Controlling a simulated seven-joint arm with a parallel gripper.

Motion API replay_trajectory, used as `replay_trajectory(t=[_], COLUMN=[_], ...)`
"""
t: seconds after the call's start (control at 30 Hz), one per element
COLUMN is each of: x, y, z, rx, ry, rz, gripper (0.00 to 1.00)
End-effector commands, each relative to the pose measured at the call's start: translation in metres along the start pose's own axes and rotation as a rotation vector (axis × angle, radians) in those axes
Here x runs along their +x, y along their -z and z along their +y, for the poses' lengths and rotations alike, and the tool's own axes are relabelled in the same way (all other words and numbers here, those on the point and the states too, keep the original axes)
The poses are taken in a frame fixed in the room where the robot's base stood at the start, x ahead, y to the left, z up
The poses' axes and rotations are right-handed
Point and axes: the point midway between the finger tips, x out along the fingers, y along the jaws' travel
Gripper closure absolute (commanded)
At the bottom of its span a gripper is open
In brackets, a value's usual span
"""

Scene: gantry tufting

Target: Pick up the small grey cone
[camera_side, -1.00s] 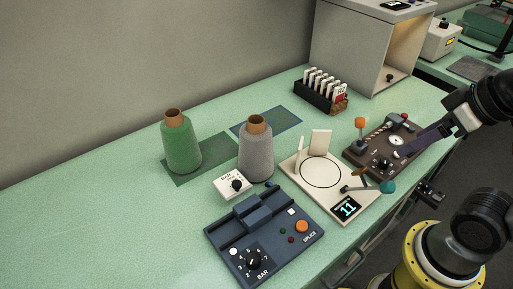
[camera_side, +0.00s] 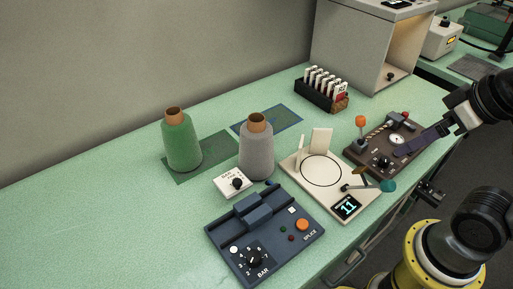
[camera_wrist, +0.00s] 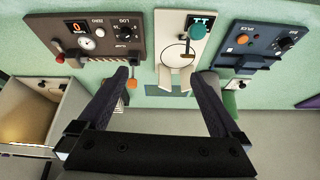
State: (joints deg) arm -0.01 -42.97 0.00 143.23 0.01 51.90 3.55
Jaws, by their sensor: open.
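The grey cone (camera_side: 257,152), a yarn cone with a brown tip, stands upright on the green table in the side view, between the green cone and the cream plate device. In the side view my gripper (camera_side: 418,142) is over the brown control box at the right, well apart from the grey cone.
A taller green cone (camera_side: 181,142) stands left of the grey one. A small white knob box (camera_side: 228,187) and a blue splice box (camera_side: 265,240) are in front. The cream plate device (camera_side: 306,178) and brown box (camera_side: 365,157) lie to the right. The table's left part is clear.

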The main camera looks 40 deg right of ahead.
Motion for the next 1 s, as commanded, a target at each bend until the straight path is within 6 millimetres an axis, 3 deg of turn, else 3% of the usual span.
replay_trajectory(t=[0.07, 0.17, 0.4, 0.57, 0.77, 0.9, 1.0], x=[-0.001, -0.017, -0.056, -0.064, -0.047, -0.017, 0.009], y=[-0.004, 0.007, 0.077, 0.138, 0.204, 0.239, 0.254], z=[0.0, -0.001, -0.014, -0.036, -0.077, -0.114, -0.142], rx=[0.1, 0.3, 0.828, 1.135, 1.403, 1.498, 1.504], ry=[-0.002, -0.004, -0.023, -0.071, -0.167, -0.241, -0.286], rz=[-0.022, -0.017, -0.082, -0.159, -0.241, -0.286, -0.314], gripper=[0.0, 0.0, 0.0, 0.0, 0.0, 0.0, 0.0])
